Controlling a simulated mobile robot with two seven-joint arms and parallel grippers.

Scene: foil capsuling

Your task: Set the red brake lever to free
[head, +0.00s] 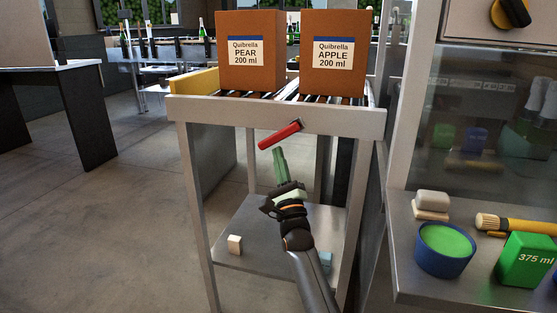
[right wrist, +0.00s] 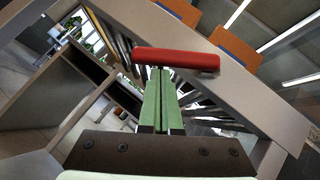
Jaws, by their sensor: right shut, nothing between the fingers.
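The red brake lever (head: 280,136) sits on the front beam of the roller conveyor (head: 232,111). Its grip slants down to the left from a dark pivot at its right end. My right gripper (head: 279,152) is just below the lever, with green fingers closed together and nothing between them. In the right wrist view the lever (right wrist: 178,59) lies across the picture just beyond the fingertips (right wrist: 161,72). I cannot tell whether the fingertips touch it. My left gripper is not in view.
Two brown boxes, PEAR (head: 250,75) and APPLE (head: 335,78), stand on the conveyor rollers above the lever. A lower shelf (head: 270,240) holds small blocks. At right, a counter (head: 405,255) bears a blue tub (head: 443,262) and a green 375 ml block (head: 520,262).

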